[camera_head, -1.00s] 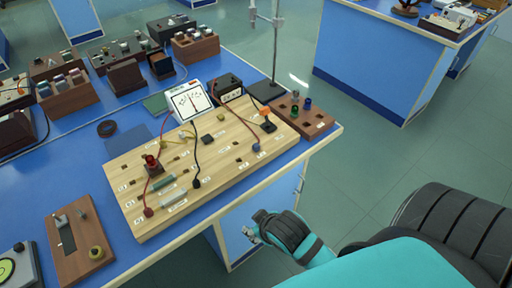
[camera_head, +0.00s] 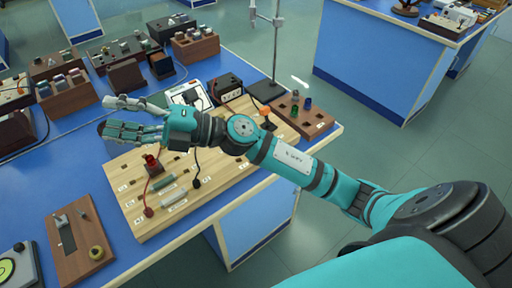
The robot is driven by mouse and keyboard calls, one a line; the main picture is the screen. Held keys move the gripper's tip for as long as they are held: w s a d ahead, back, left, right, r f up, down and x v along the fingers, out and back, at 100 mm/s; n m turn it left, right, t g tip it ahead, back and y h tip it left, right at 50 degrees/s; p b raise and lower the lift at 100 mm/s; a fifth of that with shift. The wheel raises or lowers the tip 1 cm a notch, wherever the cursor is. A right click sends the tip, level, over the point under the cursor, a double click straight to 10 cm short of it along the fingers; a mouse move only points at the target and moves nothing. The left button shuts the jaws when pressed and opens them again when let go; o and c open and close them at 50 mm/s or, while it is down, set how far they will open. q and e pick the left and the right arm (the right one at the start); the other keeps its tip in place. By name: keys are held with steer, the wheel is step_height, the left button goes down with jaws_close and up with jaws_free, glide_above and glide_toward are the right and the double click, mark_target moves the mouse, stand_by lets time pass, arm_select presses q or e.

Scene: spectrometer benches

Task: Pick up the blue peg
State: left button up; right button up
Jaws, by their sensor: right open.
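The blue peg (camera_head: 307,104) stands upright in the brown wooden peg block (camera_head: 319,127) at the right end of the bench, beside a green peg (camera_head: 295,110). My right gripper (camera_head: 108,116) is open and empty. It is over the left part of the bench, above the far left edge of the wooden circuit board, well to the left of the blue peg. My right forearm crosses over the board and hides much of its middle and right. My left gripper is not in view.
The light wooden board (camera_head: 150,228) carries plugs, wires and small parts. A metal stand (camera_head: 275,50) rises behind the peg block. Small boxes and racks (camera_head: 125,75) line the back left. A brown device (camera_head: 78,240) lies at the front left.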

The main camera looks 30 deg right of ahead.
steer(key=w+d+f+n+g+h, duration=0.1)
steer(key=d+f+n+g+h, duration=0.75)
steer(key=f+h, duration=0.3)
steer(key=w+d+r+m+g+h, duration=0.1)
steer(key=d+m+h, duration=0.2)
steer(key=d+h, duration=1.2)
steer(key=d+f+y, duration=0.2)
steer(key=f, duration=0.1)
steer(key=d+f+y, duration=0.2)
steer(key=f, duration=0.2)
steer(key=d+f+y+p, duration=0.1)
steer(key=d+f+y, duration=0.1)
steer(key=f, duration=0.2)
steer(key=shift+y, duration=0.25)
steer(key=shift+w+d+f+p, duration=0.15)
steer(key=shift+f+p, duration=0.3)
steer(key=shift+f, duration=0.95)
steer(key=shift+w+d+f+p, duration=0.1)
steer(key=shift+f+p, duration=0.3)
steer(key=shift+f, duration=0.95)
jaws_close()
